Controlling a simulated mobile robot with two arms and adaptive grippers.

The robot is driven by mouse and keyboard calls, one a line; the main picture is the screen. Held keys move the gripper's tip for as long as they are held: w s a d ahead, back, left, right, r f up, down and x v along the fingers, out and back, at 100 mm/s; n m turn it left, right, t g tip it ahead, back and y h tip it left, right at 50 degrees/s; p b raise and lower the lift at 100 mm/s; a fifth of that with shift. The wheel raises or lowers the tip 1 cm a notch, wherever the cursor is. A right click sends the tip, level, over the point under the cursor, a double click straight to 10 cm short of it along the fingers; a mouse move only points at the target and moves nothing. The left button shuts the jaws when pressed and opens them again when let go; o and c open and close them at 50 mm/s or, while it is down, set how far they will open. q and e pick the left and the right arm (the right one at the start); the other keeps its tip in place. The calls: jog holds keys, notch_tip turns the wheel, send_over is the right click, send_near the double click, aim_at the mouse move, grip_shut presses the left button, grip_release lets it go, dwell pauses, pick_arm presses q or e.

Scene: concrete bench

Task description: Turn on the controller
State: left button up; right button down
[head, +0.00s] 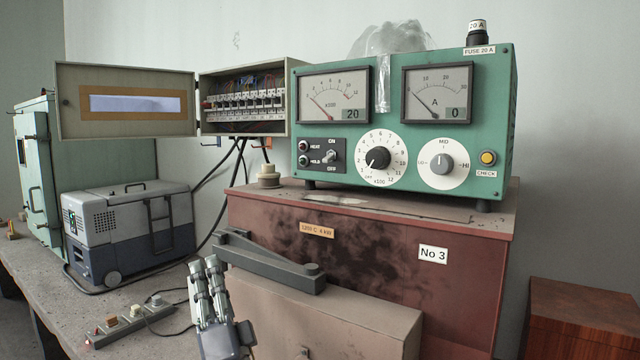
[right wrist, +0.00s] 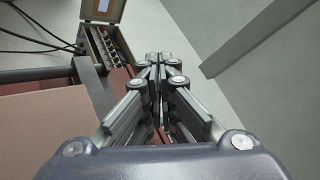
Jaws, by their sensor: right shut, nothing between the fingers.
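The green controller (head: 450,105) stands on a red-brown furnace box (head: 370,250), with two gauges on its face. Its small toggle switch (head: 329,157) sits on a black panel between ON and OFF labels; I cannot tell for sure which way the lever tips. A large dial (head: 378,159) and a smaller MID/HI dial (head: 441,163) are to its right. My right gripper (head: 203,263) is shut and empty, below and left of the controller, apart from it. Its closed fingers also show in the right wrist view (right wrist: 159,58). My left gripper is not in view.
An open breaker box (head: 245,100) hangs on the wall, its door swung left. A grey-blue cooler (head: 125,230) and a power strip (head: 125,325) rest on the concrete bench (head: 75,290). A grey latch bar (head: 265,262) lies close right of my gripper. Black cables hang behind.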

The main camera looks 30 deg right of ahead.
jog(key=s+d+r+m+g+h, duration=0.2)
jog(key=d+r+m+g+h, duration=0.2)
jog(key=m, duration=0.7)
jog(key=s+d+r+m+g+h, duration=0.1)
jog(key=d+r+m+g+h, duration=0.3)
jog(key=m+g, duration=0.4)
jog(key=s+d+r+m+g+h, duration=0.2)
jog(key=d+r+m+g+h, duration=0.2)
jog(key=m, duration=1.2)
notch_tip(320, 180, up, 2)
jog(key=g+h, duration=0.3)
jog(key=shift+s+r+b, duration=0.25)
jog(key=shift+s+b, duration=0.05)
jog(key=shift+b, duration=0.1)
jog(key=shift+d+g, duration=0.2)
jog(key=shift+g, duration=0.1)
jog(key=p, duration=0.3)
send_near(331, 175)
jog(key=x, duration=0.5)
jog(key=shift+d, duration=0.1)
jog(key=shift+w+d+f, duration=0.1)
jog(key=shift+w+d, duration=0.1)
jog(key=shift+d, duration=0.25)
